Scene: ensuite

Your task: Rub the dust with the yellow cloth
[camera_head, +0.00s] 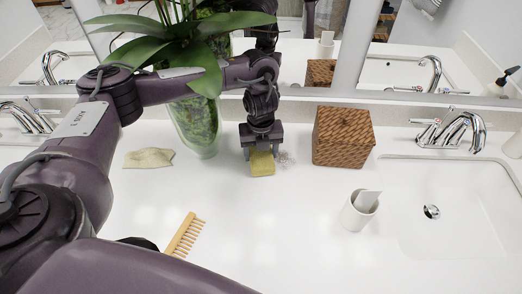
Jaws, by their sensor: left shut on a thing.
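My left gripper (262,150) points down at the counter's back, between the vase and the woven box. It is shut on the yellow cloth (262,165), a small yellow piece at or just above the counter surface. A small greyish patch that looks like the dust (285,158) lies right beside the cloth, on its right side. Any dust under the cloth is hidden. My right gripper is not in view.
A glass vase with a plant (196,128) stands left of the gripper, a brown woven box (343,137) right of it. A pale folded cloth (148,158), a wooden comb (185,235) and a white cup (359,211) are on the counter. The middle front is clear.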

